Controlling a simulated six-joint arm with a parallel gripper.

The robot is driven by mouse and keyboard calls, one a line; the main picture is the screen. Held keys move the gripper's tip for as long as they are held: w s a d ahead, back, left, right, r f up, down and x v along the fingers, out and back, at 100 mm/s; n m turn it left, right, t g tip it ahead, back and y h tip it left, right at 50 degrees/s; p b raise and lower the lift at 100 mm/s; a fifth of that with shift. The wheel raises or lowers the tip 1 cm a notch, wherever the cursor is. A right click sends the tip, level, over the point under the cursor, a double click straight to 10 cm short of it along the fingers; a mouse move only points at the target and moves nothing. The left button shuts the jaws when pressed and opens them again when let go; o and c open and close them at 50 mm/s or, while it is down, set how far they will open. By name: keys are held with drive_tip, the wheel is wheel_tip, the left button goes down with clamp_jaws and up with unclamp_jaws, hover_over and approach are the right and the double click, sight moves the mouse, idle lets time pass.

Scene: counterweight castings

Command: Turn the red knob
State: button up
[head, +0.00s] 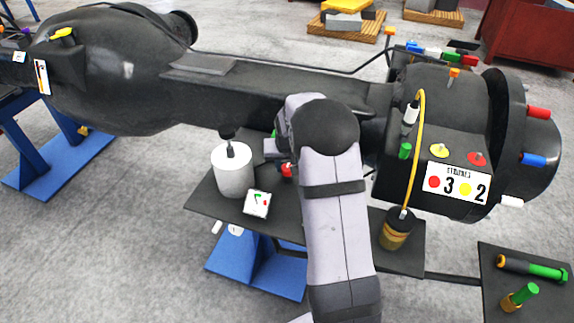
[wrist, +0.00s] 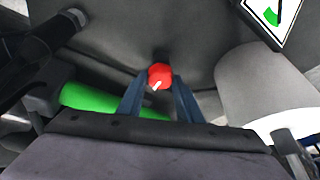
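The red knob (wrist: 160,76) is in the middle of the wrist view, with a short white pointer mark toward its lower left. My gripper (wrist: 160,82) has its two dark blue fingers on either side of the knob, their tips very close to its edges. I cannot tell whether the fingertips touch it. In the head view a small red piece of the knob (head: 287,170) shows beside my arm, which hides most of that spot. My gripper (head: 276,152) shows there only in part, above the dark plate.
A white cylinder with a black top (head: 234,170) and a white card with a green mark (head: 257,203) stand close by on the dark plate (head: 330,238). A yellow cable (head: 420,130) hangs to the right. A big black casting (head: 270,95) runs behind. A green part (wrist: 88,103) lies left of my gripper.

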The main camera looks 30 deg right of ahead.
drive_tip(key=shift+n, duration=0.3)
drive_tip(key=shift+d+f+n+y+b, duration=0.1)
drive_tip(key=shift+n+y+b, duration=0.4)
drive_tip(key=shift+n+b, duration=0.3)
drive_tip(key=n+b, duration=0.1)
drive_tip(key=n+y+b, duration=0.1)
drive_tip(key=shift+d+f+n, duration=0.15)
drive_tip(key=shift+n, duration=0.15)
drive_tip(key=n+y+b, duration=0.1)
drive_tip(key=n+b, duration=0.2)
drive_tip(key=shift+d+n+b, duration=0.1)
drive_tip(key=shift+n+b, duration=0.25)
drive_tip(key=shift+n, duration=0.05)
drive_tip(key=n, duration=0.1)
drive_tip(key=n+y, duration=0.1)
drive_tip(key=n, duration=0.1)
drive_tip(key=shift+w+r+n+g+y+b, duration=0.1)
drive_tip(key=shift+r+n+g+y+b, duration=0.15)
drive_tip(key=shift+n+g+y+b, duration=0.05)
drive_tip(key=shift+d+n+g+y+p, duration=0.1)
drive_tip(key=shift+n+g+y+p, duration=0.5)
drive_tip(key=shift+n, duration=1.3)
drive_tip(key=o, duration=1)
